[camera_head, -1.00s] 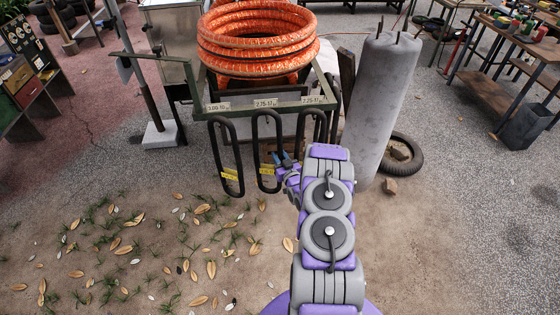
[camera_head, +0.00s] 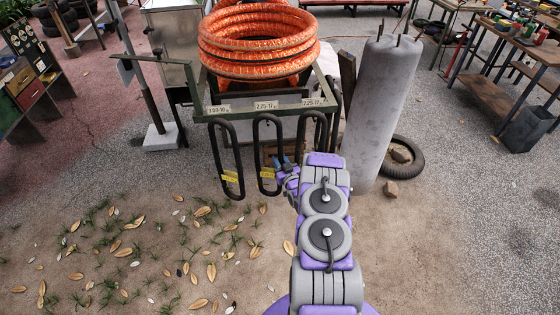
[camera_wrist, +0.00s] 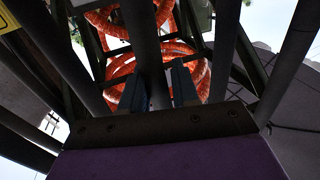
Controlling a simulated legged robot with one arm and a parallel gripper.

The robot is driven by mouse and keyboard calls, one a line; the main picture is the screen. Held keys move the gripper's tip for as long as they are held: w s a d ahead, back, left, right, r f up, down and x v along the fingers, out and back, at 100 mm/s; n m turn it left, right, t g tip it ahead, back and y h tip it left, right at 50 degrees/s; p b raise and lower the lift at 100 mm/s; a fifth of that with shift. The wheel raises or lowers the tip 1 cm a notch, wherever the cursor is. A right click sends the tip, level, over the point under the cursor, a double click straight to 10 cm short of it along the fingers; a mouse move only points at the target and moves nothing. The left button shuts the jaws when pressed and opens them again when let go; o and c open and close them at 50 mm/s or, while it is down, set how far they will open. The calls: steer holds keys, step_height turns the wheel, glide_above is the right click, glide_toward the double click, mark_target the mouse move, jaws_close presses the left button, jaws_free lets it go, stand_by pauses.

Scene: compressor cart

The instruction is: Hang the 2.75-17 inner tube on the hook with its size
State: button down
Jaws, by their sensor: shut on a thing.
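Three black inner tubes hang in long loops below the green cart rail (camera_head: 285,112). The rail has white size labels; the middle one (camera_head: 266,105) reads 2.75-17. The left tube (camera_head: 215,150) and the middle tube (camera_head: 256,150) each carry a yellow tag too small to read. The right tube (camera_head: 299,135) is below the 2.25-17 label, its lower part hidden by my arm. My gripper (camera_head: 284,161) is at the middle tube's right strand. In the wrist view, its fingers (camera_wrist: 160,88) are shut on a black strand. The hooks themselves are not clear.
A coiled orange hose (camera_head: 258,45) sits on the cart. A grey cylinder (camera_head: 375,110) stands close on the right, with a tyre (camera_head: 412,170) and stones beside it. A post with a white base (camera_head: 160,137) is on the left.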

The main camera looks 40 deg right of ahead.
steer(key=shift+f, duration=0.15)
steer(key=c, duration=0.8)
jaws_free()
steer(key=shift+o, duration=0.2)
steer(key=p+v, duration=0.3)
steer(key=v, duration=1.4)
steer(key=shift+s+p, duration=0.2)
steer(key=shift+p, duration=0.1)
steer(key=shift+w, duration=0.1)
